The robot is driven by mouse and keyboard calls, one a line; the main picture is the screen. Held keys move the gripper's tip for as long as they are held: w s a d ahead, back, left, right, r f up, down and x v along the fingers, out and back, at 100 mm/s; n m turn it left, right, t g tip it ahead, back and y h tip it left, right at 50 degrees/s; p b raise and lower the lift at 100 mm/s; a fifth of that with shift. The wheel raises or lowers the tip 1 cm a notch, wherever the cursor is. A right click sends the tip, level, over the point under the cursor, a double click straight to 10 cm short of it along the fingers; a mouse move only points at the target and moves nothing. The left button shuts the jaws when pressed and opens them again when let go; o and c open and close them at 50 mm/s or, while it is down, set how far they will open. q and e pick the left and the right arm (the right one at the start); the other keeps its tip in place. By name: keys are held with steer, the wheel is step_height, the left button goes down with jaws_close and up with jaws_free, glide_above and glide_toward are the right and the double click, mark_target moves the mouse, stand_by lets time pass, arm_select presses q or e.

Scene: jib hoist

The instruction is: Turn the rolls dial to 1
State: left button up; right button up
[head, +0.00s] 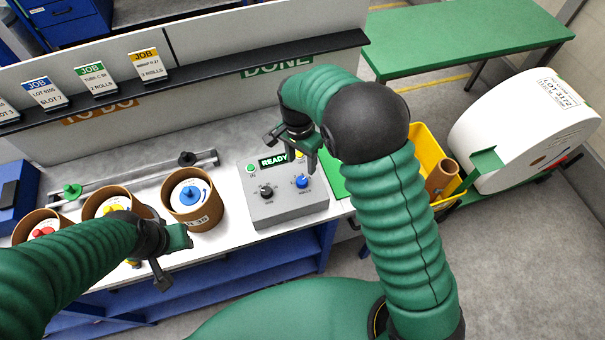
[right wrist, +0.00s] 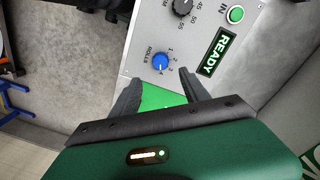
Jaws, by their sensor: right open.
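The rolls dial (head: 302,181) is a small blue knob on the right of the grey control box. In the right wrist view the blue knob (right wrist: 160,62) has ROLLS and the numbers 1 to 4 beside it; I cannot read its setting surely. My right gripper (head: 292,152) is open above the box. Its fingertips (right wrist: 161,78) sit apart, either side of the knob's near side in the picture, and hold nothing. My left gripper (head: 172,258) is open with nothing between its fingers, in front of the tubs.
The control box (head: 272,214) also has a black dial (head: 266,191), a green button (right wrist: 236,15) and a READY display (right wrist: 219,50). Several brown tubs (head: 205,218) stand left of it. A yellow bin (head: 425,140) and a large white roll (head: 510,125) are to the right.

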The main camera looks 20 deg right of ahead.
mark_target(302, 179)
step_height(302, 179, down, 8)
steer(key=shift+a+f+p, duration=0.1)
steer(key=shift+f+p, duration=0.1)
steer(key=shift+p, duration=0.55)
steer(key=shift+s+d+f, duration=0.1)
steer(key=shift+d+f, duration=0.15)
steer(key=shift+d, duration=0.05)
steer(key=shift+a, duration=0.25)
steer(key=c, duration=1)
steer(key=shift+d, duration=0.1)
jaws_close()
